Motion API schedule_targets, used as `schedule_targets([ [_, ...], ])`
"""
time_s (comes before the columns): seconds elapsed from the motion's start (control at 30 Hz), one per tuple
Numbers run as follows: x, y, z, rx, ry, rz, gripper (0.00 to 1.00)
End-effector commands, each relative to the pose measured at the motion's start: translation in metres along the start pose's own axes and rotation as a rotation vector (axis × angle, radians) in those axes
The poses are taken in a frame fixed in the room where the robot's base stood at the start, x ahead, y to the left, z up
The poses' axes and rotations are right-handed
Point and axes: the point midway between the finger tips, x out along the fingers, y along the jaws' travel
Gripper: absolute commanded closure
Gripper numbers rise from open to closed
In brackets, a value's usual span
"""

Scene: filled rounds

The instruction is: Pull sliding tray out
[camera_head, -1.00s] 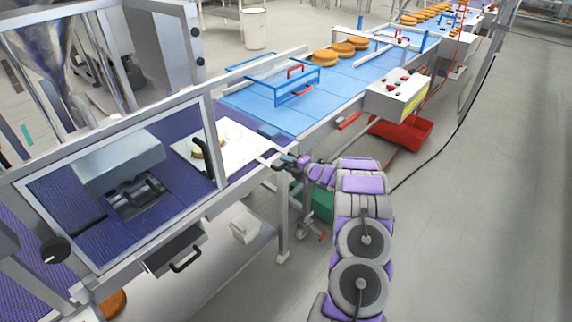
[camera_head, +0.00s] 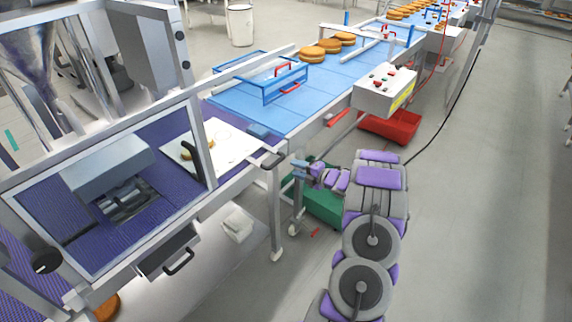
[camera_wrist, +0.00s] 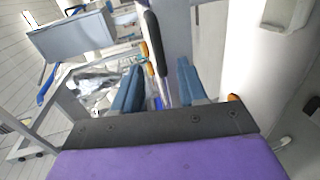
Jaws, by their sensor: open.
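A flat white tray (camera_head: 232,145) lies across the purple mesh belt of the near machine. A round tan piece and a black upright part are at its left. A short dark handle (camera_head: 273,159) sits at its right, outer edge. My gripper (camera_head: 296,170) is just right of and below this handle, apart from it in the head view. In the wrist view my blue fingers (camera_wrist: 160,92) are spread with nothing held. A black bar with orange ends (camera_wrist: 155,45) shows beyond the gap between them; its distance is unclear.
A grey drawer-like box (camera_head: 165,252) with a black handle hangs under the machine. A machine leg (camera_head: 277,215) and a green box (camera_head: 318,205) are near my arm. A blue conveyor (camera_head: 290,105) carries round cakes. The grey floor at right is mostly open.

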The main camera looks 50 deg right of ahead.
Motion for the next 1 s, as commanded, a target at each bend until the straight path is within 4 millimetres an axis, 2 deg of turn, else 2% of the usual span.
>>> schedule_targets([
  [0.03, -0.013, 0.001, 0.001, 0.003, -0.004, -0.002, 0.58],
  [0.2, -0.044, 0.0, 0.001, 0.001, -0.002, -0.001, 0.58],
  [0.4, -0.065, -0.001, 0.001, 0.002, -0.001, -0.001, 0.58],
  [1.0, -0.069, -0.002, 0.001, 0.002, 0.0, -0.002, 0.58],
])
